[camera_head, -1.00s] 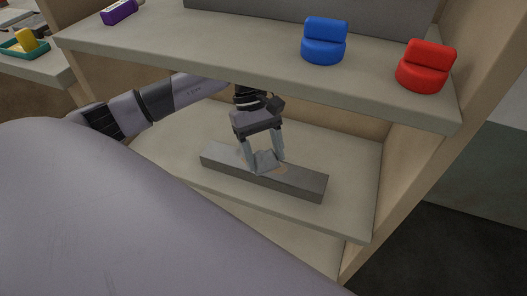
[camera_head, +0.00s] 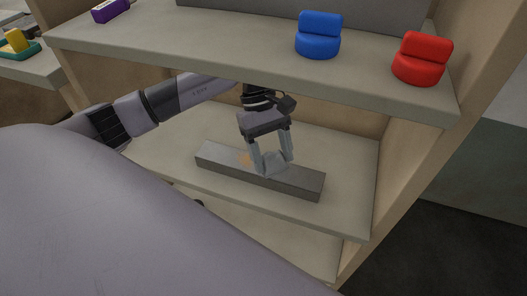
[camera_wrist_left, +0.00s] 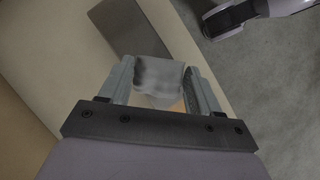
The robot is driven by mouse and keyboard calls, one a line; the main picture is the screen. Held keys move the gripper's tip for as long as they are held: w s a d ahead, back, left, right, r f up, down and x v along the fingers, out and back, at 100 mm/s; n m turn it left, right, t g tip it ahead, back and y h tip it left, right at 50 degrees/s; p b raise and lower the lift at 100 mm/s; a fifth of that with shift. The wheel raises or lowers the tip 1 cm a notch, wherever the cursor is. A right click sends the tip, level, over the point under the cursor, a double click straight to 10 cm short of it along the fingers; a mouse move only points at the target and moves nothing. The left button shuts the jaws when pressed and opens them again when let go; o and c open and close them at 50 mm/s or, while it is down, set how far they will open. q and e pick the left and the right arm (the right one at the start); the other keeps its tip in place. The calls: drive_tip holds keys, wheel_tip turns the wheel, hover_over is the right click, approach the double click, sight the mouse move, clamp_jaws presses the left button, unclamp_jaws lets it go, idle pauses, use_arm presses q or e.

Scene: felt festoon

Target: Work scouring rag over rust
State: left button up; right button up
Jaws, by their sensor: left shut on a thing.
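A long grey metal bar (camera_head: 305,182) lies on the middle shelf, and it also shows in the left wrist view (camera_wrist_left: 123,27). A tan-orange rust patch (camera_head: 245,160) is on its top, just left of my left gripper (camera_head: 273,163). A tan strip of it also shows beside the rag in the left wrist view (camera_wrist_left: 178,106). My left gripper is shut on a grey scouring rag (camera_wrist_left: 158,76), which hangs between the fingers and appears to touch the bar's top. The rag may hide part of the rust. My right gripper is not in view.
The upper shelf (camera_head: 200,45) overhangs my left arm closely. It carries a blue object (camera_head: 318,38), a red object (camera_head: 422,60) and a purple box (camera_head: 110,10). A wooden side panel (camera_head: 430,150) closes the right. Bare middle shelf (camera_head: 345,150) lies behind the bar.

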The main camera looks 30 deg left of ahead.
use_arm(q)
drive_tip(key=shift+d, duration=0.3)
idle(0.4)
drive_tip(key=shift+s+a+f+b, duration=0.1)
drive_tip(key=shift+f+b, duration=0.2)
drive_tip(key=shift+b, duration=0.35)
idle(0.4)
